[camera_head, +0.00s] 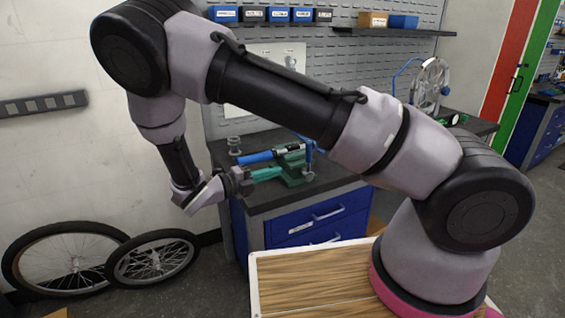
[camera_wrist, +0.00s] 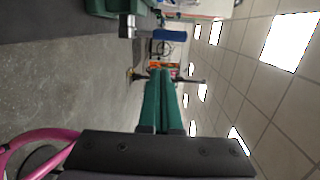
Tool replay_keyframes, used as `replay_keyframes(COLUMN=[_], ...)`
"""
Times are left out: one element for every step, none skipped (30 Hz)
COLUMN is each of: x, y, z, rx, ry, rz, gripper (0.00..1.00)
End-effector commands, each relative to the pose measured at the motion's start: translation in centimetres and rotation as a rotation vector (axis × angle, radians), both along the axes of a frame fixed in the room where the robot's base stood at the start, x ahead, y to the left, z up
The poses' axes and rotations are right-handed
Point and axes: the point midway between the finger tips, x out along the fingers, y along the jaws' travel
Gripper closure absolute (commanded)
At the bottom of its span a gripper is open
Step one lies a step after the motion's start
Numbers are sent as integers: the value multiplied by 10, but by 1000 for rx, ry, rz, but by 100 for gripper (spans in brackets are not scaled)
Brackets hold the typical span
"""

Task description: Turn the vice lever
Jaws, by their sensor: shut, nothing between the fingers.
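The green vice (camera_head: 293,166) is on the dark bench top in the head view. Part of a green body, probably the vice (camera_wrist: 105,7), shows at the top left of the wrist view. My gripper (camera_head: 274,172) has green fingers, shut and empty, pointing right beside the vice. The fingers (camera_wrist: 166,76) also show in the wrist view, close together. A thin dark bar (camera_wrist: 192,79) crosses the view near their tips; it may be the vice lever. I cannot tell whether the fingers touch it. The lever is not clear in the head view.
A blue and black tool (camera_head: 258,157) lies just behind my fingers. The workbench has blue drawers (camera_head: 318,218) below. Two bicycle wheels (camera_head: 153,257) lean at the left wall. Another wheel (camera_head: 430,85) stands at the back right. A wood-topped surface (camera_head: 310,280) is in front.

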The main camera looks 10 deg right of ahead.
Motion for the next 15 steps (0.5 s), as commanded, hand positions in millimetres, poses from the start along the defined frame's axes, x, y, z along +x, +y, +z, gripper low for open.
replay_keyframes(x=[2,3,4,4,5,6,8,9,12,14,16,20,23,26,31], y=[7,10,13,14,14,13,11,9,5,0,-4,-11,-16,-21,-29], z=[2,3,4,5,6,6,7,7,7,7,7,8,8,8,8], rx=[-49,-69,-91,-102,-109,-114,-115,-115,-115,-115,-115,-114,-114,-114,-113], ry=[-7,-10,-13,-14,-15,-16,-16,-16,-15,-15,-14,-14,-15,-14,-13], rz=[40,56,72,81,86,89,89,89,89,87,86,86,86,85,84], gripper=[100,100,100,100,100,100,100,100,100,100,100,100,100,100,100])
